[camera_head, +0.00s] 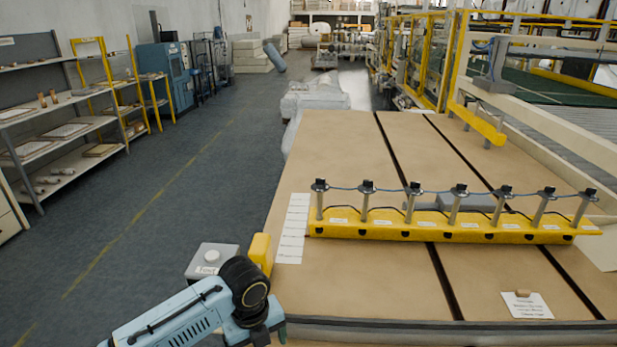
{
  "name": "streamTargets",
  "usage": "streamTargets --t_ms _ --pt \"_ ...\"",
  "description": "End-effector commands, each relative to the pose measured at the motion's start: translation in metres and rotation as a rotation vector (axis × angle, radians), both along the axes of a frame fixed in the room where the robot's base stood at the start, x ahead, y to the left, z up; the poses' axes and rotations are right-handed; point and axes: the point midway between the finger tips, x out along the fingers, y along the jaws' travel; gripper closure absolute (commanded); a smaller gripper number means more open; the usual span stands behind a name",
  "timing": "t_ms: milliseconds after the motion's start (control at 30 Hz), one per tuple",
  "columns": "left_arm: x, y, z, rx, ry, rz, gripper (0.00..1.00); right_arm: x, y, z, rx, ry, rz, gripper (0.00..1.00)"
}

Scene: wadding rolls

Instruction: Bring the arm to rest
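One of my arms (190,315), light blue with a black round joint, comes in from the bottom left and ends low at the near left corner of the table. It looks like my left arm. Its gripper is not visible; it is cut off or hidden below the picture's bottom edge. My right arm and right gripper are not in view. No held object shows.
A brown table (350,150) with dark slots fills the right side. A yellow bar (450,228) with several upright metal posts lies across it. A grey button box (211,260) stands by its left edge. Shelves (60,130) line the left; the floor between is clear.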

Motion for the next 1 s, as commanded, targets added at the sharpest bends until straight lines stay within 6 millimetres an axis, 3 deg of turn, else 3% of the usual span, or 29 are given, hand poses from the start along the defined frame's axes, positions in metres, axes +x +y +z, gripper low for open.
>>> streamTargets --t_ms 200,367,467,700,1000 --pt "-0.064 -0.039 -0.018 -0.163 0.007 0.402 0.17 0.0 0.0 0.0 0.0 0.0 0.0 0.64" --pt "-0.103 -0.041 -0.017 -0.273 0.024 0.822 0.17 0.0 0.0 0.0 0.0 0.0 0.0 0.64" --pt "-0.126 -0.029 -0.015 -0.322 0.038 1.114 0.17 0.0 0.0 0.0 0.0 0.0 0.0 0.64" --pt "-0.173 0.022 -0.008 -0.372 0.034 1.727 0.17 0.0 0.0 0.0 -0.001 0.0 0.0 0.64" --pt "-0.215 0.074 0.003 -0.374 -0.024 2.18 0.17 0.0 -0.001 0.0 -0.001 0.0 0.001 0.64"
